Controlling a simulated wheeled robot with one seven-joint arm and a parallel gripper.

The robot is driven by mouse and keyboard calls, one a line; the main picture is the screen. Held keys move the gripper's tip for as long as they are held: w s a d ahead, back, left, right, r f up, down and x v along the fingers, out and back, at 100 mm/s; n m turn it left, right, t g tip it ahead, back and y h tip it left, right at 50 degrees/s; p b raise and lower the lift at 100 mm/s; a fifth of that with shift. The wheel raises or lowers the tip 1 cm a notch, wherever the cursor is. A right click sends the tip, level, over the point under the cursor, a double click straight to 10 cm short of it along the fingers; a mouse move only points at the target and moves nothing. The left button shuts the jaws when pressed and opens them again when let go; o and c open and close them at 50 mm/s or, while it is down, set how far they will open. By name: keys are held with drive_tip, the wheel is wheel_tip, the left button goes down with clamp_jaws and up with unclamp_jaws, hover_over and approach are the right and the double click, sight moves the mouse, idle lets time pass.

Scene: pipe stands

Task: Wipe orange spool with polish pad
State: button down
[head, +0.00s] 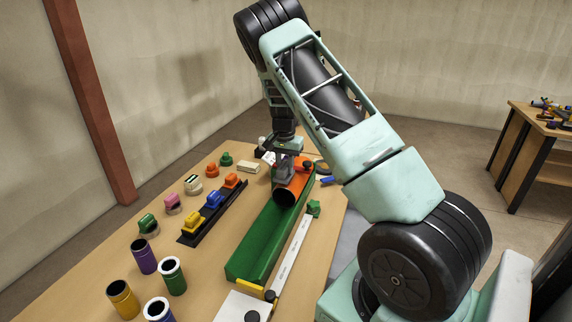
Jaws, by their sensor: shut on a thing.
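The orange spool (299,183) lies along the far end of a long green trough (262,240), with its dark open end facing me. My gripper (283,170) points down right over the spool and is shut on a small greyish thing, probably the polish pad (282,178). The pad is at the spool's upper left side and looks close to or touching it; I cannot tell which. The fingers are small in view and the arm hides part of the area behind them.
A black rack (201,224) with yellow, blue and orange handled blocks stands left of the trough. Purple, green, yellow and blue pipes (144,256) stand at front left. Small coloured pieces lie behind them. A white ruler-like strip (288,262) runs along the trough's right side.

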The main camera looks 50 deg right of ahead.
drive_tip(key=shift+w+d+f, duration=0.1)
drive_tip(key=shift+w+d, duration=0.15)
drive_tip(key=shift+d, duration=0.3)
drive_tip(key=shift+w+d+f, duration=0.1)
drive_tip(key=shift+w+d, duration=0.1)
drive_tip(key=shift+d, duration=0.3)
drive_tip(key=shift+s+a+f, duration=0.1)
drive_tip(key=shift+s+a, duration=0.15)
drive_tip(key=shift+a, duration=0.3)
drive_tip(key=shift+s+a, duration=0.25)
drive_tip(key=shift+a, duration=0.3)
drive_tip(key=shift+w+d+f+b, duration=0.15)
drive_tip(key=shift+w+d, duration=0.1)
drive_tip(key=shift+d, duration=0.3)
drive_tip(key=shift+w+d+f+b, duration=0.15)
drive_tip(key=shift+w+d, duration=0.1)
drive_tip(key=shift+d, duration=0.3)
drive_tip(key=shift+s+a, duration=0.25)
drive_tip(key=shift+a, duration=0.3)
drive_tip(key=shift+s+a, duration=0.2)
drive_tip(key=shift+a, duration=0.35)
drive_tip(key=shift+w+d+f, duration=0.1)
drive_tip(key=shift+w+d, duration=0.1)
drive_tip(key=shift+d, duration=0.35)
drive_tip(key=shift+w+d+f, duration=0.1)
drive_tip(key=shift+w+d, duration=0.1)
drive_tip(key=shift+d, duration=0.35)
drive_tip(key=shift+r, duration=0.1)
